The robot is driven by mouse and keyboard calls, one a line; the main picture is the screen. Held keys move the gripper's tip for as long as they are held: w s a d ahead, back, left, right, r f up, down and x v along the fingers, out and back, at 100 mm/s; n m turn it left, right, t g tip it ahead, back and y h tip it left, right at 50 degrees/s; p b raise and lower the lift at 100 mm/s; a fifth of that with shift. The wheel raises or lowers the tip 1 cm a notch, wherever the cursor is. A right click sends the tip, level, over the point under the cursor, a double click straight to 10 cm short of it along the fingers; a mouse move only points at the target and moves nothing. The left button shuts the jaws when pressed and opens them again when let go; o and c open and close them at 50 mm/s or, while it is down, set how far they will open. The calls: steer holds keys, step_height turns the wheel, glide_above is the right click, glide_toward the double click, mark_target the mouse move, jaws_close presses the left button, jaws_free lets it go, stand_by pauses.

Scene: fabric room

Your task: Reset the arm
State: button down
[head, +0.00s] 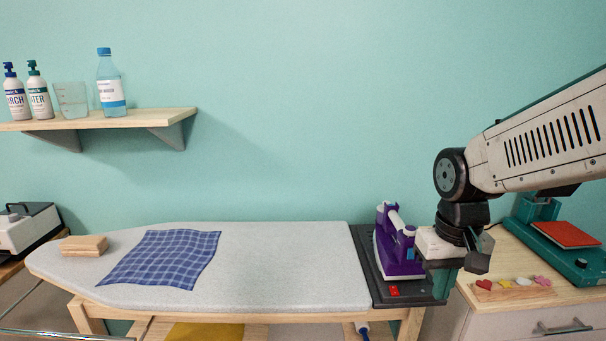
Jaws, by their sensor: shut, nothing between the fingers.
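My arm comes in from the right, bent down at a dark wrist joint. My gripper (452,262) hangs low at the right end of the ironing board (285,265), beside the purple and white iron (400,258). It is shut and holds nothing. The iron stands on a dark rest plate (367,243) with a red switch at its front. The gripper overlaps the iron's right side in the picture; I cannot tell whether they touch.
A blue checked cloth (165,258) and a wooden block (84,245) lie on the board. A wall shelf (100,120) holds bottles and a beaker. At right, a cabinet (520,308) bears a green press (570,262) and a tray of small shapes (512,289).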

steer(key=s+r, duration=0.2)
steer(key=s, duration=0.6)
steer(key=s+d+r+t, duration=0.1)
steer(key=s+r, duration=0.2)
steer(key=s, duration=0.4)
steer(key=shift+s+d, duration=0.3)
steer(key=shift+s, duration=0.05)
steer(key=shift+r, duration=0.1)
stand_by(0.5)
